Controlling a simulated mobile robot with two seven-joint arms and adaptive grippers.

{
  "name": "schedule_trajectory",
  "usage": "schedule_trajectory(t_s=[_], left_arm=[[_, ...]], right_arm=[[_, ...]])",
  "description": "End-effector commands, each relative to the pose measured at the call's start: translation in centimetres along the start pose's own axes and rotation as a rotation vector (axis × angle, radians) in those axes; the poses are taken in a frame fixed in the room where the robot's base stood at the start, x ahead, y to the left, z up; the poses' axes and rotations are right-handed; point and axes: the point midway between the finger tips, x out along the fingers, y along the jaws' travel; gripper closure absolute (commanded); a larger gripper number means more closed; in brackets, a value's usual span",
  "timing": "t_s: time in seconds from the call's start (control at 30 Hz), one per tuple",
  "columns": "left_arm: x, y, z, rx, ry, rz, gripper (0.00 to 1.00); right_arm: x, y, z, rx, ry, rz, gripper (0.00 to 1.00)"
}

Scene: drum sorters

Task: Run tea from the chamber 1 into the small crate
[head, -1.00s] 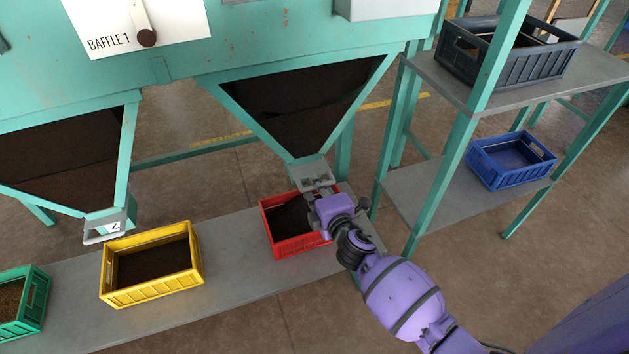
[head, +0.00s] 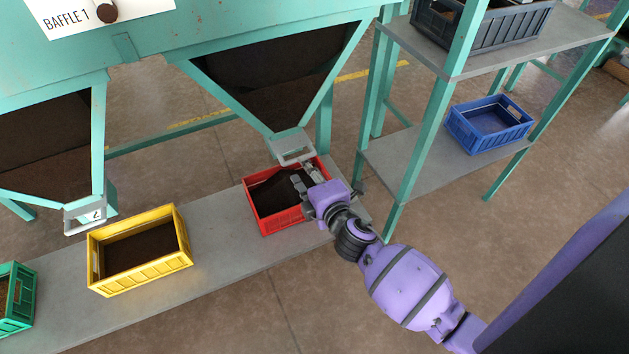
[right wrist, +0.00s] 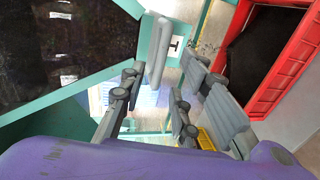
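My right gripper (head: 308,178) is open and empty, over the red crate (head: 284,215) and just below the grey handle (head: 296,158) of the right-hand chute. In the right wrist view its spread fingers (right wrist: 163,85) show with the grey handle bar (right wrist: 158,50) ahead of them, apart from it. A plate (right wrist: 175,47) there carries a mark that looks like a 1. The chute (head: 268,105) holds dark tea behind its window. The red crate stands under its outlet with dark tea in it. My left gripper is out of view.
A yellow crate (head: 140,275) with dark contents and a green crate (head: 17,322) stand on the grey bench (head: 215,255). The chute marked 2 (head: 97,140) is at the left. A rack at the right holds an empty-looking blue crate (head: 489,143) and a dark crate (head: 520,25) above.

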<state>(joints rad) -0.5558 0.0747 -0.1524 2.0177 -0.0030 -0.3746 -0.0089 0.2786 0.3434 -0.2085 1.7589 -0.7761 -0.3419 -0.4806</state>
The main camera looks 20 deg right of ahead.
Motion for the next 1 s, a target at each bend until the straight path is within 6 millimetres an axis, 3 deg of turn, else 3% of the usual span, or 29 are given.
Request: schedule_trajectory(t_s=[0.1, 0.33, 1.0], left_arm=[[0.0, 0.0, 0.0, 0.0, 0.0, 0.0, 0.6], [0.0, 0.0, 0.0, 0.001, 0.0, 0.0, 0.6], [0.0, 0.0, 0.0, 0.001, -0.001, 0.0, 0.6]], right_arm=[[-2.6, -0.1, 0.0, 0.002, -0.001, -0.002, 0.71], [-5.5, 0.0, 0.0, 0.001, -0.001, 0.0, 0.71], [-5.9, 0.0, 0.0, 0.001, 0.0, 0.001, 0.71]])
